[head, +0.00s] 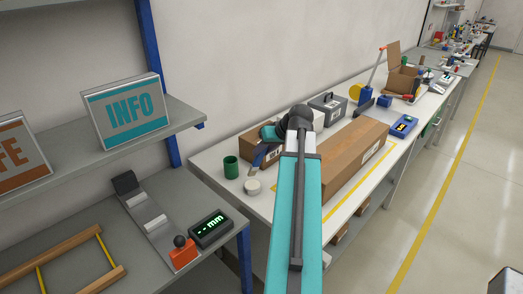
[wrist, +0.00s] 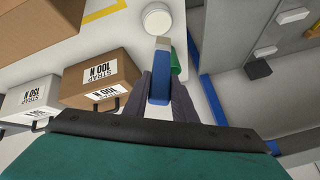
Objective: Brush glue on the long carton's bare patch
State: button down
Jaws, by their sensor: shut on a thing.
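My gripper (wrist: 161,98) is shut on the blue handle of a brush (wrist: 160,82). The brush's pale end points at a round white pot (wrist: 157,18) in the wrist view; I cannot tell whether they touch. In the head view my gripper (head: 266,142) is over the table's left part, with the brush angled down and the white pot (head: 252,187) standing below and to the left. The long carton (head: 352,153) lies to the right, partly hidden by my arm. It also shows in the wrist view (wrist: 38,25). I cannot make out its bare patch.
A green cup (head: 231,167) stands left of the pot. A smaller brown carton (wrist: 100,78) and a grey handled box (head: 327,107) stand behind. A yellow line (head: 378,160) borders the long carton. A shelf with an INFO sign (head: 125,110) is at left.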

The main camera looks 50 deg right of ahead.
aim_at(263, 158)
jog(key=shift+f+b, duration=0.75)
jog(key=shift+f, duration=0.8)
jog(key=shift+f+b, duration=0.3)
jog(key=shift+f, duration=0.25)
dwell(1.1)
jog(key=shift+r, duration=0.15)
jog(key=shift+r+p, duration=2.15)
jog(key=shift+r, duration=1.2)
jog(key=shift+s, duration=0.1)
